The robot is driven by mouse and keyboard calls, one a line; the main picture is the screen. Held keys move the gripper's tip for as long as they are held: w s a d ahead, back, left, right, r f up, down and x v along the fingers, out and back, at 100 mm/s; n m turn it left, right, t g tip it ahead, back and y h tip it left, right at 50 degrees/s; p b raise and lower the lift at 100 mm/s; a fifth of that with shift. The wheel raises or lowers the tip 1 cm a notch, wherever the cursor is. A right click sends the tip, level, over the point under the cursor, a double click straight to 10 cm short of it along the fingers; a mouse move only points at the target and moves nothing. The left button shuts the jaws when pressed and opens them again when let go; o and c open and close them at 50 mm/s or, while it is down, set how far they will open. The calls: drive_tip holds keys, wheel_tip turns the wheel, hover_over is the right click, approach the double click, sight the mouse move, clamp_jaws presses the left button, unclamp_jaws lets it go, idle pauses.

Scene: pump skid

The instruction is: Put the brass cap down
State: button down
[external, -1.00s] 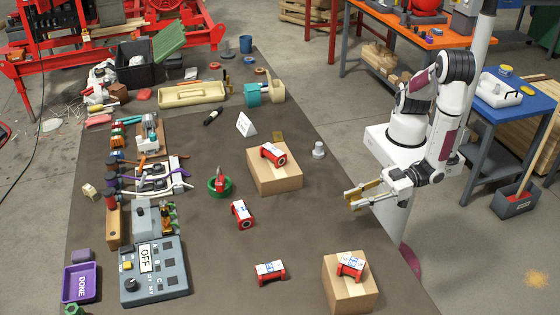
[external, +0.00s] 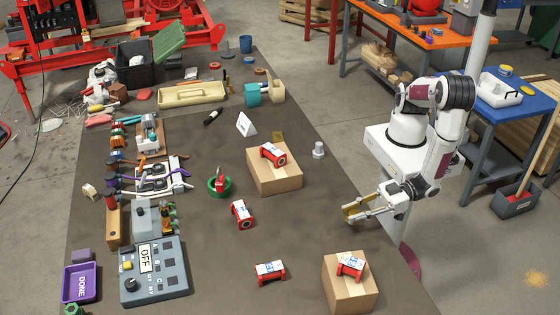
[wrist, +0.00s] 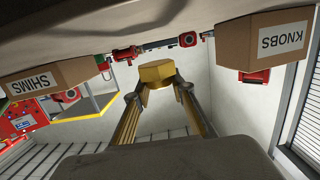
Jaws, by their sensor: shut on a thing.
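The brass cap (wrist: 157,72) is a yellow six-sided piece between my fingertips in the wrist view. My gripper (external: 354,211) is shut on it. In the external view it hangs over the right edge of the brown table, and the cap is small and hard to tell from the fingers there. In the wrist view my gripper (wrist: 158,80) holds the cap at the ends of both fingers. The cap's far side is hidden.
Two cardboard boxes (external: 274,178) (external: 350,290) with red-and-white parts on top stand left and below my gripper. A grey metal piece (external: 318,149) stands near the table's right edge. The table (external: 310,220) is bare just left of my gripper.

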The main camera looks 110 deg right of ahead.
drive_tip(key=shift+f, duration=1.85)
drive_tip(key=c, duration=1.7)
unclamp_jaws()
drive_tip(key=shift+f, duration=0.1)
drive_tip(key=shift+f, duration=0.1)
drive_tip(key=shift+s+r, duration=0.2)
drive_tip(key=shift+s, duration=1.1)
drive_tip(key=shift+s+r, duration=0.25)
drive_tip(key=shift+s, duration=1)
drive_tip(key=shift+s+r, duration=0.2)
drive_tip(key=shift+s, duration=1.1)
drive_tip(key=o, duration=0.4)
